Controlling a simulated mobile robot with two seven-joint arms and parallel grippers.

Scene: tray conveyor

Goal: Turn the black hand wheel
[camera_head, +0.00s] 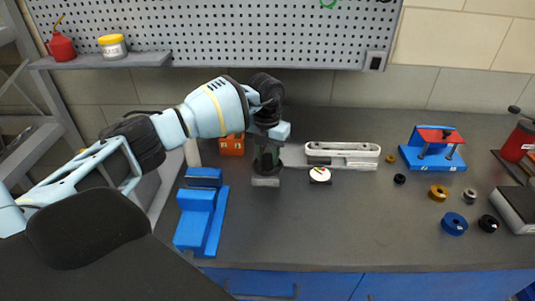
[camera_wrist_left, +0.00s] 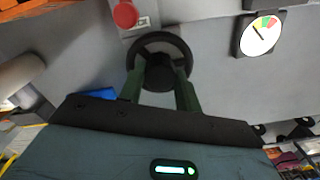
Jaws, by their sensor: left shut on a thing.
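The black hand wheel (camera_wrist_left: 183,48) shows in the left wrist view as a ring with a dark hub. My left gripper (camera_wrist_left: 160,82) has its two green fingers at the hub, one on each side, and is shut on the wheel. In the head view my left gripper (camera_head: 267,161) points down at the grey unit on the bench, and I cannot make out the wheel there behind the fingers. A red round button (camera_wrist_left: 125,14) sits beside the wheel. A dial gauge (camera_wrist_left: 262,34) is to its right; it also shows in the head view (camera_head: 320,174). My right gripper is not in view.
A white tray conveyor (camera_head: 342,149) lies right of my gripper on the dark bench. A blue block fixture (camera_head: 196,220) and an orange box (camera_head: 232,145) are left. A blue-red fixture (camera_head: 434,148) and several rings lie right. The bench front is clear.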

